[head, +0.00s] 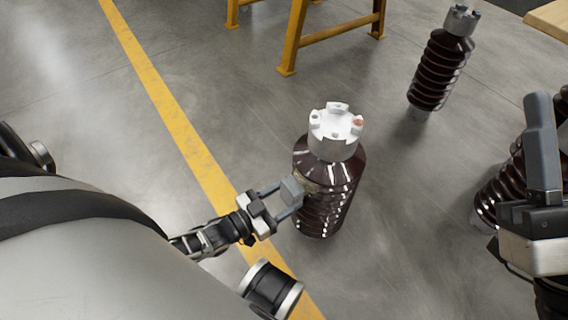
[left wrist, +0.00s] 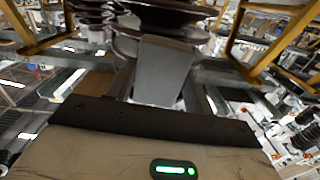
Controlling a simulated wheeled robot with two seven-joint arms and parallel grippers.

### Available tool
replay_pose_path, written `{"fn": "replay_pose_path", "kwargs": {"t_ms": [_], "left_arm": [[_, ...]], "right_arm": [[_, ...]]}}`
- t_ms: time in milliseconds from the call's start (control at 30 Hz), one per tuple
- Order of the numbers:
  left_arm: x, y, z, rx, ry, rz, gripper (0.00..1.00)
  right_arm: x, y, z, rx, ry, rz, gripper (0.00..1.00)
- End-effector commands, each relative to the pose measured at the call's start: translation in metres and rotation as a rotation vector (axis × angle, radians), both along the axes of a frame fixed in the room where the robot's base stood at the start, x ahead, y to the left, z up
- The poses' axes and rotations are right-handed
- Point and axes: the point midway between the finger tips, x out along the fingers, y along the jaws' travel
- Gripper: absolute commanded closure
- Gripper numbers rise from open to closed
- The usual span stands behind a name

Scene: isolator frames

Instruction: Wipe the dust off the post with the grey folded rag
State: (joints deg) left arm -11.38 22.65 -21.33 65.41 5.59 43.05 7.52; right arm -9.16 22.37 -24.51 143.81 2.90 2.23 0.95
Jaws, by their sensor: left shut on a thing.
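The post (head: 334,205) is a dark brown, glossy ribbed insulator with a pale metal cap, upright on the floor in the middle of the head view. A dull tan patch of dust (head: 311,185) shows on its upper left side. My left gripper (head: 287,201) is shut on the grey folded rag (head: 292,188), at the post's left side by the dusty patch. In the left wrist view the rag (left wrist: 163,72) stands against the post's ribs (left wrist: 165,22); exact contact is hard to tell. My right gripper (head: 543,150) shows partly at the right edge; its jaws are unclear.
Another ribbed post (head: 440,72) stands at the back right, and more brown ribs (head: 500,190) show behind my right arm. A yellow trestle frame (head: 296,35) stands at the back. A yellow line (head: 165,98) crosses the grey floor, which is clear around the post.

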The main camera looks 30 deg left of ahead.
Motion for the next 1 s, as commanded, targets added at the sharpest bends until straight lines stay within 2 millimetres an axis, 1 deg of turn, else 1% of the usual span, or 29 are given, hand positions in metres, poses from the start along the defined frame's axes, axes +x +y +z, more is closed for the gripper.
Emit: {"fn": "replay_pose_path", "kwargs": {"t_ms": [33,233,533,833,933,1000], "left_arm": [[0.001,0.000,0.008,-0.001,-0.002,0.000,0.66],[0.002,-0.001,0.027,-0.001,-0.002,0.000,0.66],[0.003,-0.001,0.038,-0.002,-0.004,0.001,0.66],[0.004,-0.002,0.066,-0.002,-0.006,0.001,0.66],[0.005,-0.002,0.069,-0.003,-0.007,0.000,0.66],[0.005,-0.002,0.068,-0.003,-0.007,0.000,0.66]], "right_arm": [[0.000,0.000,0.008,0.000,0.000,0.000,0.64],[0.000,0.000,0.026,0.000,0.000,0.000,0.64],[0.000,0.000,0.036,0.001,-0.001,0.000,0.64],[0.000,0.000,0.063,0.001,-0.001,0.000,0.64],[0.000,0.000,0.065,0.000,0.000,0.000,0.64],[0.000,0.000,0.063,0.000,0.000,0.000,0.64]]}}
